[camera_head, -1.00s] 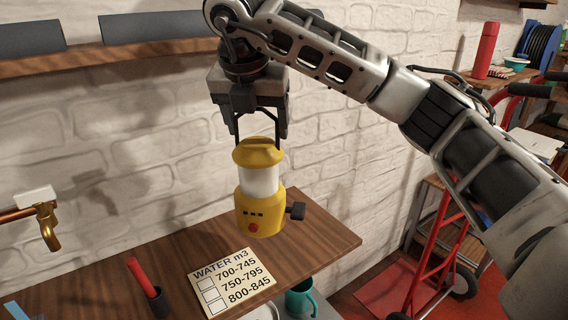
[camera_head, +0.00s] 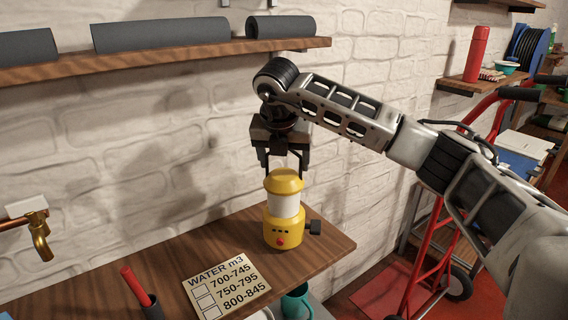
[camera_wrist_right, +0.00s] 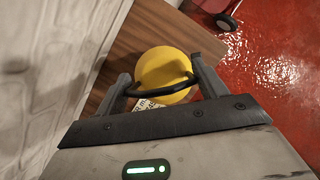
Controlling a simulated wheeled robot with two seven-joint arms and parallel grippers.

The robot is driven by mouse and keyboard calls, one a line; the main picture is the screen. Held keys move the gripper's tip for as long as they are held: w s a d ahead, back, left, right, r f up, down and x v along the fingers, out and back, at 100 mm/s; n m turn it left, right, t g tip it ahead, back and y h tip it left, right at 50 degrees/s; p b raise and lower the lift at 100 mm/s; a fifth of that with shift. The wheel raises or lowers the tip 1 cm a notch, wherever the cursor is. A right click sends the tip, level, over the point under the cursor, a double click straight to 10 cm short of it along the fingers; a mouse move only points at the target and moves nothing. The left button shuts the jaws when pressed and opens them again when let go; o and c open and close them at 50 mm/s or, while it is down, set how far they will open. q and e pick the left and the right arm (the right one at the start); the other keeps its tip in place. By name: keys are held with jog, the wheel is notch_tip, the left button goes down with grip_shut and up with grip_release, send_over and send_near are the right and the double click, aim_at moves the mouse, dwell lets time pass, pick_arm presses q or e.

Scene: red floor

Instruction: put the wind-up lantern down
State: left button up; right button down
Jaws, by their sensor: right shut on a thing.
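The wind-up lantern (camera_head: 285,226) is yellow with a white middle, a red button and a dark crank on its right side. It is upright at the right end of the wooden counter (camera_head: 318,262). I cannot tell whether its base touches the wood or hangs just above it. My right gripper (camera_head: 284,170) is above it, shut on its carrying handle. In the right wrist view the yellow top (camera_wrist_right: 163,66) and dark handle (camera_wrist_right: 163,92) show between the fingers. My left gripper is in neither view.
A WATER m3 card (camera_head: 228,284) lies left of the lantern, with a dark cup holding a red stick (camera_head: 137,287) further left. A brass tap (camera_head: 40,236) is on the wall. A shelf with dark rolls (camera_head: 160,34) runs above. A red hand truck (camera_head: 432,250) stands right.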

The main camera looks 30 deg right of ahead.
jog(key=shift+f, duration=0.6)
jog(key=shift+c, duration=0.8)
grip_release()
jog(key=shift+f, duration=0.1)
